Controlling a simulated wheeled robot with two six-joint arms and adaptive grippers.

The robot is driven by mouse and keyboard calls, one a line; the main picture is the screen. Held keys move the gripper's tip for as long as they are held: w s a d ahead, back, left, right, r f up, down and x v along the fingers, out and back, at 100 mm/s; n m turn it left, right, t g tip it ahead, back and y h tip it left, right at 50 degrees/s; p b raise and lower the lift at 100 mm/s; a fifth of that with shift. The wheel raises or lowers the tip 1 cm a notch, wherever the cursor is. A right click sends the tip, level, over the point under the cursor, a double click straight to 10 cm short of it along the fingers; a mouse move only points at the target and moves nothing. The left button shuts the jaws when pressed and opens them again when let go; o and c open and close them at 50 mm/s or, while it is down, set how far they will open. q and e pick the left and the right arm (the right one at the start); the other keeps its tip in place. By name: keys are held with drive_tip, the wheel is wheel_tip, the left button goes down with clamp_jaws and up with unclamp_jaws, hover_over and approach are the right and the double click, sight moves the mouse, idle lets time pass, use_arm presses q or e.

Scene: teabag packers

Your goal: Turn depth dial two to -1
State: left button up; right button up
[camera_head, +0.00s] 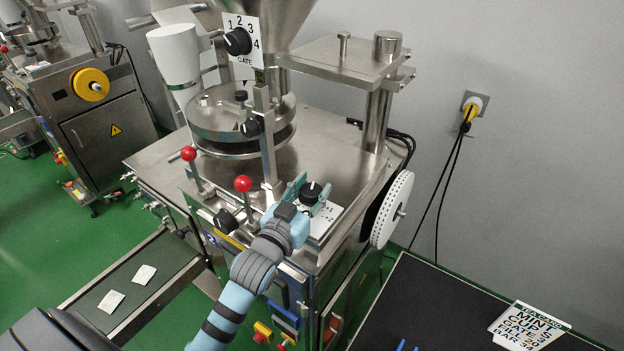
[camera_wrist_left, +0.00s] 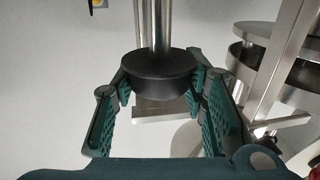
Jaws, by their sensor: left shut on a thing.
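A black dial (camera_head: 311,191) with a white pointer mark stands on a marked plate (camera_head: 324,222) on the machine's top. My left gripper (camera_head: 303,188) is at this dial, its green fingers on either side. In the left wrist view the fingers (camera_wrist_left: 161,82) are shut on the round black dial (camera_wrist_left: 150,68). Part of the plate's scale is hidden by my gripper, so I cannot read the dial's setting. Another black dial (camera_head: 226,220) sits to the left, near the machine's front edge. My right gripper is not in view.
Two red-knobbed levers (camera_head: 243,184) stand left of my gripper. A gate dial (camera_head: 237,41) is above on the hopper, and a perforated white wheel (camera_head: 392,209) is to the right. A card (camera_head: 528,326) lies on the dark table (camera_head: 420,300). Two teabags lie on the conveyor (camera_head: 95,297).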

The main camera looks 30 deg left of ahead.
sight(312, 190)
use_arm(q)
drive_tip(key=shift+n+y+b, duration=0.45)
drive_tip(key=shift+n+y, duration=0.25)
drive_tip(key=shift+y, duration=0.4)
drive_tip(key=shift+n+g+y+b, duration=0.4)
drive_tip(key=shift+n+y+b, duration=0.55)
drive_tip(key=shift+y, duration=0.35)
drive_tip(key=o, duration=1.2)
wheel_tip(312, 190, up, 10)
drive_tip(key=shift+r, duration=0.1)
